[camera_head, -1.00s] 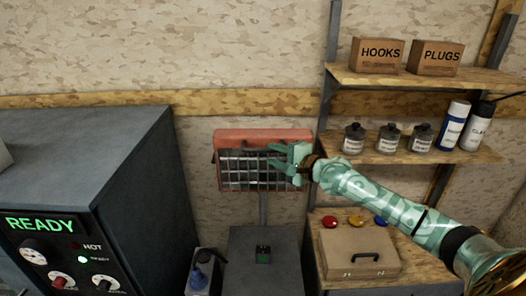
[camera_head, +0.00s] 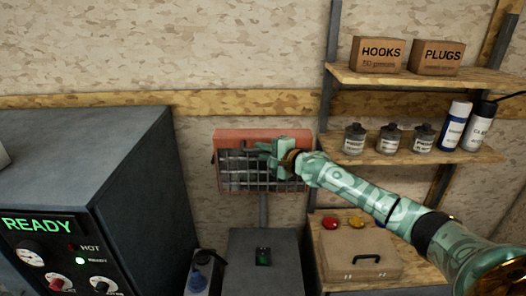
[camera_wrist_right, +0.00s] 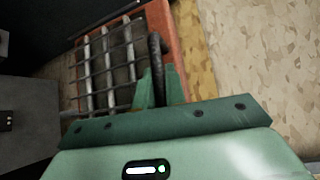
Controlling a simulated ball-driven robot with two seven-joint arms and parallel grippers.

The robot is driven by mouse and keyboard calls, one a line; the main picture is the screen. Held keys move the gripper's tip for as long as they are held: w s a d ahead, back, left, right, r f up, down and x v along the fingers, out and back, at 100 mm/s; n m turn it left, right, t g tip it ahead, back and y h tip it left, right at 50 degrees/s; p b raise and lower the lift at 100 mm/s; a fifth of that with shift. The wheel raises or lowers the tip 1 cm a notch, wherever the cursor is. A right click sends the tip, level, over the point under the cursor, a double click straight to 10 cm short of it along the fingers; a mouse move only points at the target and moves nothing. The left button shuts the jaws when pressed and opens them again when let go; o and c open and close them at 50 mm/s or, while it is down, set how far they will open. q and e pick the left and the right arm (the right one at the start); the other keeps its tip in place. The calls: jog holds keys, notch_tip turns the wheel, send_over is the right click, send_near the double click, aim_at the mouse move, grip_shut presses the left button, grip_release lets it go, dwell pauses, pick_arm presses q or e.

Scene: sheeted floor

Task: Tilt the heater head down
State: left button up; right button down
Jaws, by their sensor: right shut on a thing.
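The heater head (camera_head: 232,136) is a red-orange box with a wire grille over its dark front. It stands on a grey post against the back wall, and its grille faces me. My right gripper (camera_head: 267,152) is in front of the upper right part of the grille. In the right wrist view, the red housing (camera_wrist_right: 169,62) and grille (camera_wrist_right: 98,70) are close ahead. There the green fingers (camera_wrist_right: 157,84) are shut on a dark handle bar (camera_wrist_right: 155,48) at the heater's side. The exact contact is partly hidden by the gripper body. My left gripper is not in view.
A dark machine cabinet (camera_head: 105,150) with a READY display fills the left. Shelves (camera_head: 400,78) with boxes, jars and spray cans are at the right. A tan case (camera_head: 358,256) sits low on the right. A grey stand (camera_head: 265,280) is below the heater.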

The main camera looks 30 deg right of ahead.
jog(key=shift+f, duration=0.1)
jog(key=shift+s+a+f+b, duration=0.2)
jog(key=shift+f+b, duration=0.15)
jog(key=shift+b, duration=0.2)
jog(key=s+a+f+n+t+y+b, duration=0.1)
jog(key=f+n+b, duration=0.4)
jog(key=b, duration=0.6)
jog(key=s+a+f+n+t+y+b, duration=0.1)
jog(key=f+n+t+y+b, duration=0.3)
jog(key=b, duration=0.8)
jog(key=shift+s+f+n+t, duration=0.5)
jog(key=shift+s+f+n, duration=0.15)
jog(key=shift+s+n, duration=0.1)
jog(key=c, duration=1.5)
grip_release()
jog(key=shift+o, duration=0.2)
